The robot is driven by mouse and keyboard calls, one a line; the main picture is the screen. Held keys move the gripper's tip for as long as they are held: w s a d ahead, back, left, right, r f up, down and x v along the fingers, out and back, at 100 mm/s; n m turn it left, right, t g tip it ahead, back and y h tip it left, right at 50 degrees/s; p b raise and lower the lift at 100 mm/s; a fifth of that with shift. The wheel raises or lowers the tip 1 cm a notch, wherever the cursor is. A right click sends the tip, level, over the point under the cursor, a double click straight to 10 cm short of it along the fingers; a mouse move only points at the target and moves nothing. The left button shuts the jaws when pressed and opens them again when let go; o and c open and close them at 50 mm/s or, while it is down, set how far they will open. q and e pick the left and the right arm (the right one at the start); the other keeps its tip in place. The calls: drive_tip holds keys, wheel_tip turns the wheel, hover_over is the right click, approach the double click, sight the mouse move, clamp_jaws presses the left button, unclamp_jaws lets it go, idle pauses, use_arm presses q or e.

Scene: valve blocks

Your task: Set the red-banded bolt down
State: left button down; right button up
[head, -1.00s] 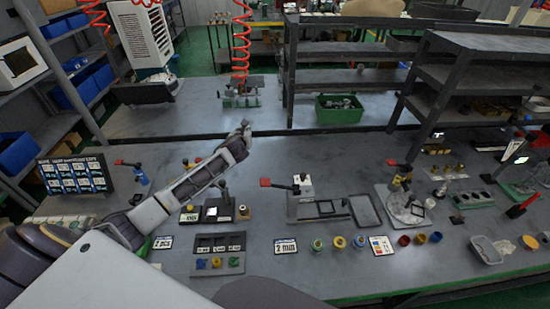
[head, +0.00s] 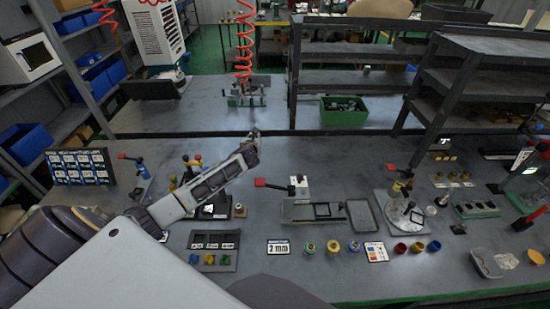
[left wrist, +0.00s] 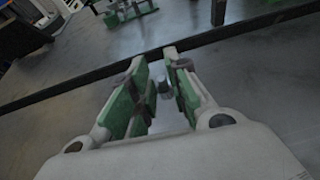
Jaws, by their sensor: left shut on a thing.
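My left gripper (head: 254,134) reaches over the middle of the workbench, near the dark ledge along its back. In the left wrist view its green-padded fingers (left wrist: 163,92) are closed in around a small grey piece (left wrist: 163,87), which I take to be the bolt. No red band can be made out on it. The piece is seen end-on and small, so its tilt is unclear. In the head view the bolt is too small to tell from the fingertips. The bench surface (left wrist: 245,75) lies below the gripper. My right gripper is not in view.
A grey fixture with a red-handled clamp (head: 275,184) stands right of my left forearm. A dark three-slot tray (head: 214,240) and several coloured cups lie at the front. A green bin (head: 343,111) stands at the back. Bare bench (head: 340,155) lies right of the gripper.

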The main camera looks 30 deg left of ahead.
use_arm(q)
drive_tip(key=shift+w+d+f, duration=0.3)
drive_tip(key=shift+d+f, duration=0.05)
drive_tip(key=shift+f, duration=0.2)
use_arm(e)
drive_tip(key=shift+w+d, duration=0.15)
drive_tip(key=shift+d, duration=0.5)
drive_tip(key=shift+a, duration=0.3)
use_arm(q)
drive_tip(key=shift+f, duration=0.2)
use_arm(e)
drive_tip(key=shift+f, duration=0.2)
